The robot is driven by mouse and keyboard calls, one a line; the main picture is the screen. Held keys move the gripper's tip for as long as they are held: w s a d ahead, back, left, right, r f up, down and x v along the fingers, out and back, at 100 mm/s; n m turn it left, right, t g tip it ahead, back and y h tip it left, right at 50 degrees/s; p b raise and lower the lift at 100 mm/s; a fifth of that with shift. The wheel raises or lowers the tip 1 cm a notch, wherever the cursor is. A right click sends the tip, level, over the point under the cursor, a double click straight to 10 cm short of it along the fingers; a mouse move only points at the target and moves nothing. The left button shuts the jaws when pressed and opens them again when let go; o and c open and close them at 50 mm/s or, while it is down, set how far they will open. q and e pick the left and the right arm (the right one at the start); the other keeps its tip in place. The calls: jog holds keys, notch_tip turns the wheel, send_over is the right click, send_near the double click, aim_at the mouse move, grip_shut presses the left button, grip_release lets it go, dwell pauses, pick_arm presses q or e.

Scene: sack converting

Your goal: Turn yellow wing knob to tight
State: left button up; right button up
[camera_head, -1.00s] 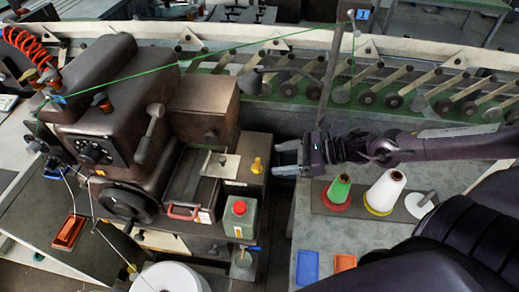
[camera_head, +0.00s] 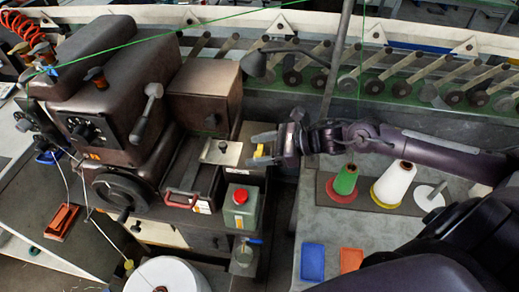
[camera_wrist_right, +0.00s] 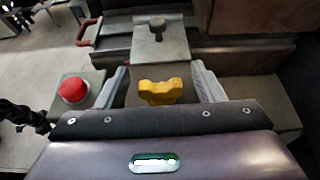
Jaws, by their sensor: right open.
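The yellow wing knob (camera_head: 259,151) stands on the right end of the sewing machine's bed. In the right wrist view the yellow wing knob (camera_wrist_right: 161,91) shows between the two pale fingers. My right gripper (camera_head: 262,148) reaches in from the right, open, with its fingers around or just over the knob. In the right wrist view my right gripper (camera_wrist_right: 160,88) has a finger on each side of the knob, with gaps. I cannot tell whether a finger touches it. My left gripper is not in view.
Green (camera_head: 346,179) and white (camera_head: 394,184) thread cones stand on the right-hand table. A lamp (camera_head: 254,63) hangs behind.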

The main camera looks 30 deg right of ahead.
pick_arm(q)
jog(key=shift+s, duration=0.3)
pick_arm(e)
jog(key=c, duration=1)
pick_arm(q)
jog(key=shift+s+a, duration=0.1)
